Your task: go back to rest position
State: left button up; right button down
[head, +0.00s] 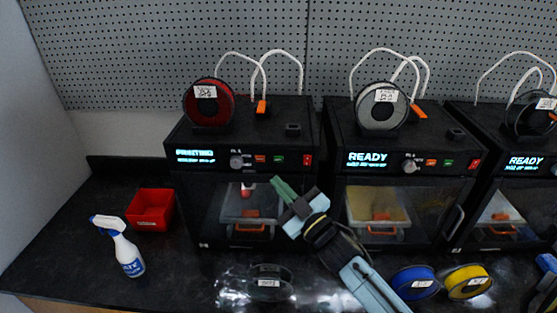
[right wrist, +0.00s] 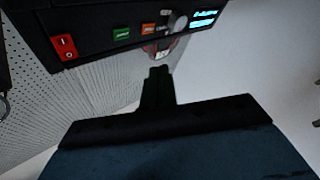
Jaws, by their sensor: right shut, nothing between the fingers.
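My right gripper (head: 283,188) is in front of the left printer in the head view, its greenish fingers pointing up and left. The fingers are together with nothing between them, as the right wrist view (right wrist: 158,85) also shows. The left printer (head: 245,135) has a lit display, a knob and coloured buttons; its panel shows upside down in the right wrist view (right wrist: 140,30). I cannot tell whether the fingers touch it. My left gripper is not in view.
The middle printer (head: 400,140) and right printer (head: 510,150) read READY. A red bin (head: 150,209) and spray bottle (head: 127,250) stand at left. A dark spool (head: 270,282), blue spool (head: 414,283) and yellow spool (head: 467,281) lie along the counter front. Counter between bottle and dark spool is clear.

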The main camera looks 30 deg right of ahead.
dwell(0.3)
jog(key=s+f+m+g+h, duration=0.6)
jog(key=s+f+g, duration=0.2)
jog(key=s+f, duration=0.15)
jog(key=s+a+f+g+y, duration=0.1)
jog(key=s+a+f+g, duration=0.15)
jog(key=s, duration=0.35)
jog(key=s+a+f+g, duration=0.1)
jog(key=s+g, duration=0.3)
jog(key=s, duration=0.2)
jog(key=s+a+f+g+y, duration=0.1)
jog(key=s+a+f+g, duration=0.15)
jog(key=s, duration=0.45)
notch_tip(320, 180, down, 33)
jog(key=s+d+g+b, duration=0.1)
jog(key=g+b, duration=0.1)
jog(key=b, duration=0.6)
jog(key=s+d+f+b, duration=0.1)
jog(key=s+f+b, duration=0.2)
jog(key=s+f, duration=0.5)
jog(key=s+d+f+g+b, duration=0.1)
jog(key=s+d+f+b, duration=0.1)
jog(key=s+f, duration=0.6)
notch_tip(320, 180, down, 5)
jog(key=shift+s+n+b, duration=0.3)
jog(key=shift+b, duration=0.6)
